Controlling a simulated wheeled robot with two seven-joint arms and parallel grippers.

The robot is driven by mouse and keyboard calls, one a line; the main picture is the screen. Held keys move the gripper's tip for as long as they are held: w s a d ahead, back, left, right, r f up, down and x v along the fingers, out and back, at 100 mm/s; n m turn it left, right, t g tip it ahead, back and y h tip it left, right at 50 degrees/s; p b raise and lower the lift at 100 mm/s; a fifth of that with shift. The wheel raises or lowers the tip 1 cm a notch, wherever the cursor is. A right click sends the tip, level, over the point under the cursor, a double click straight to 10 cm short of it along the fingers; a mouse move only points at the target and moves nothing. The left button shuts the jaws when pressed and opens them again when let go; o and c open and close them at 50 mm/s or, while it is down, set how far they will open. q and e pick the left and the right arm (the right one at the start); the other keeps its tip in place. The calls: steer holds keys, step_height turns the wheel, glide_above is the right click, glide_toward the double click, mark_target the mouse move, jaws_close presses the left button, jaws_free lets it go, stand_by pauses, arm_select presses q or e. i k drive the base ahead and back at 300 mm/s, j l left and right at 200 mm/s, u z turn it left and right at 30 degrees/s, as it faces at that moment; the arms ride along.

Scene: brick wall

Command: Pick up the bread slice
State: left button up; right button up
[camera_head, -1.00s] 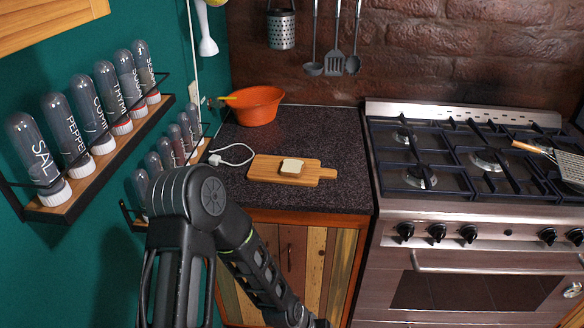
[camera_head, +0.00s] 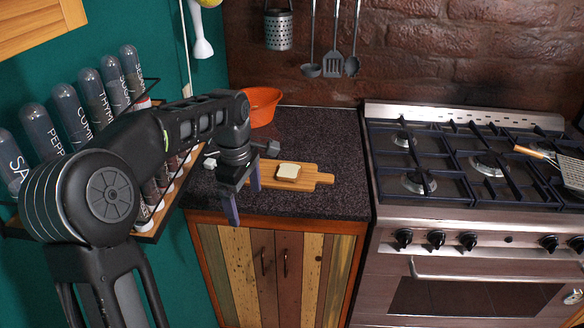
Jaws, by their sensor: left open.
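The bread slice (camera_head: 288,171) is small and pale with a tan crust. It lies flat on the wooden cutting board (camera_head: 310,178), on the dark counter. My left gripper (camera_head: 243,192) is open and empty, just left of the bread, over the counter's front and the board's left end. Its fingers point down and cover the left part of the board. The gripper is apart from the bread. My right gripper is not in view.
An orange bowl (camera_head: 263,106) stands at the back left of the counter, partly behind my arm. Spice racks with bottles (camera_head: 75,115) line the left wall, close to my left arm. A stove (camera_head: 470,165) stands at the right.

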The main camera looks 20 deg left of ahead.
mark_target(290, 173)
steer(key=i, duration=0.85)
